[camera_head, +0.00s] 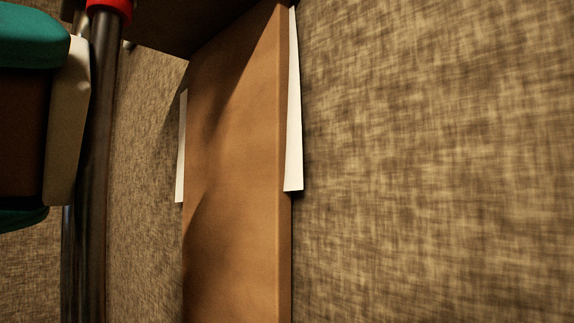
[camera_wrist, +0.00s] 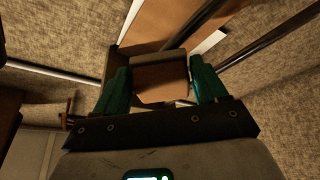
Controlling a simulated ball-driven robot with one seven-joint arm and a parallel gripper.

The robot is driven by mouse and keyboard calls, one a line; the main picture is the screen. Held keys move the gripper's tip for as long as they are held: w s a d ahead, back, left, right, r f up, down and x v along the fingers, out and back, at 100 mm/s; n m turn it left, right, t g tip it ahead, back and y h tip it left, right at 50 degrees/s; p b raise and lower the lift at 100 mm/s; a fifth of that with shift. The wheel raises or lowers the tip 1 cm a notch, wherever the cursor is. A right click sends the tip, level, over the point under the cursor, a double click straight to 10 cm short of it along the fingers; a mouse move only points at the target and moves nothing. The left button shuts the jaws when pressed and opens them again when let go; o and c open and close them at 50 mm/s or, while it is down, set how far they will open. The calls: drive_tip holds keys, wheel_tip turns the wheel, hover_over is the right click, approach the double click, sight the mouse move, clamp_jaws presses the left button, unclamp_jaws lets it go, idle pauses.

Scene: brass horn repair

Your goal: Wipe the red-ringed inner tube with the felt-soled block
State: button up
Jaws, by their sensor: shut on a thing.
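The dark inner tube (camera_head: 100,150) runs upright along the left of the head view, with a red ring (camera_head: 108,6) at its top. My gripper (camera_head: 25,125) is at the left edge, its teal fingers shut on the block. The block has a brown body (camera_head: 22,130) and a pale grey-beige felt sole (camera_head: 66,120) facing the tube. The sole overlaps the tube's left side in this view; I cannot tell if they touch. In the wrist view my gripper (camera_wrist: 160,78) holds the block (camera_wrist: 160,82), and a dark tube (camera_wrist: 200,22) runs behind it.
A brown board (camera_head: 235,150) with white strips (camera_head: 293,140) at its sides lies right of the tube. Another dark rod (camera_wrist: 275,38) shows in the wrist view, and a pale bar (camera_wrist: 40,70) at its left. Woven tan surface (camera_head: 440,160) at right is clear.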

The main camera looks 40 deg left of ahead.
drive_tip(key=shift+r, duration=0.45)
drive_tip(key=shift+f, duration=0.1)
wheel_tip(320, 180, down, 13)
drive_tip(key=b, duration=0.9)
idle(0.6)
drive_tip(key=s, duration=0.6)
drive_tip(key=shift+a+p, duration=0.25)
drive_tip(key=shift+p, duration=0.15)
drive_tip(key=shift+s, duration=0.1)
